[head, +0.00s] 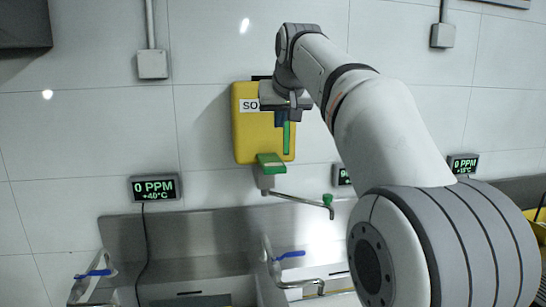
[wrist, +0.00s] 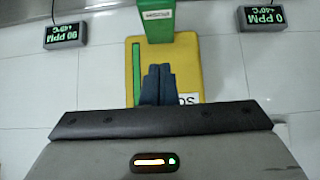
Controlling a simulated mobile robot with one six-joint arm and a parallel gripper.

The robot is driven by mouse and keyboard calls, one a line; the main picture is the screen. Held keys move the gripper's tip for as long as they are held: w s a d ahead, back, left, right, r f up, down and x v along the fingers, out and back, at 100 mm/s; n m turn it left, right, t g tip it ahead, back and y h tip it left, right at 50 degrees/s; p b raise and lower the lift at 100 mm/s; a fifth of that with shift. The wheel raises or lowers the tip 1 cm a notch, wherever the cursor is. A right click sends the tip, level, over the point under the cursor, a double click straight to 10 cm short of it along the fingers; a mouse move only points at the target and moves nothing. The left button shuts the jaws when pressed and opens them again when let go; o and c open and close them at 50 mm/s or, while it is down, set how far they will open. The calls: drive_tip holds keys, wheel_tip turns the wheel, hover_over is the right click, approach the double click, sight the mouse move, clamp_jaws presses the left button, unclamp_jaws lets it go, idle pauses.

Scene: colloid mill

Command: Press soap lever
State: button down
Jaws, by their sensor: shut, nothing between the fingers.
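The yellow soap dispenser (head: 247,130) hangs on the tiled wall, with a green strip on its front and a partly covered "SO" label. Its green lever (head: 270,162) sticks out at the bottom, over a small grey part. My gripper (head: 281,122) is shut and empty in front of the dispenser, above the lever. In the wrist view, which is upside down, my dark blue fingers (wrist: 158,68) lie together over the yellow dispenser face (wrist: 189,65). The green lever (wrist: 154,22) lies beyond the fingertips, with a visible gap. Depth between fingers and dispenser is hard to tell.
A metal sink (head: 195,235) with blue-handled taps stands below. Displays (head: 154,188) are on the wall to both sides.

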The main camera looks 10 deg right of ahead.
drive_tip(key=p, duration=0.1)
hover_over(272, 163)
drive_tip(key=s, duration=0.3)
drive_tip(key=f, duration=0.7)
drive_tip(key=shift+w+f, duration=0.15)
drive_tip(key=shift+w, duration=0.05)
wheel_tip(272, 163, down, 2)
drive_tip(key=shift+f, duration=0.2)
drive_tip(key=shift+s+f, duration=0.15)
drive_tip(key=shift+f, duration=0.6)
